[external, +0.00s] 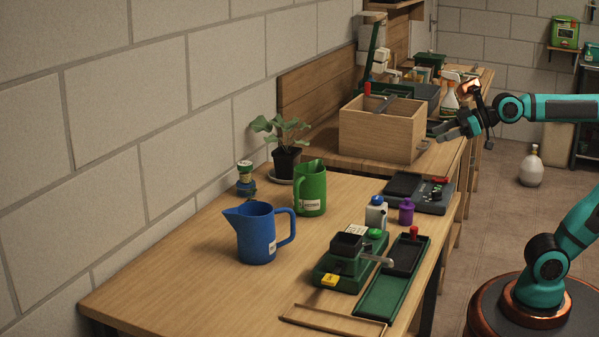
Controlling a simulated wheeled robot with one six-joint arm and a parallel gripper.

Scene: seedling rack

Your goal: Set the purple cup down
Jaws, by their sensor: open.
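In the external view a small purple cup (406,211) stands upright on the near workbench, close to its right edge. It is right of a small white container with a blue cap (376,213). My gripper (441,136) is open and empty, up and to the right of the purple cup, beside the wooden box. It is clear of the cup and not touching it.
A blue jug (257,234) and a green jug (310,189) stand on the bench (190,275). A green device (350,262), a green tray (382,297) and a dark tray (433,197) surround the cup. A wooden box (382,133) stands behind. The bench's front left is clear.

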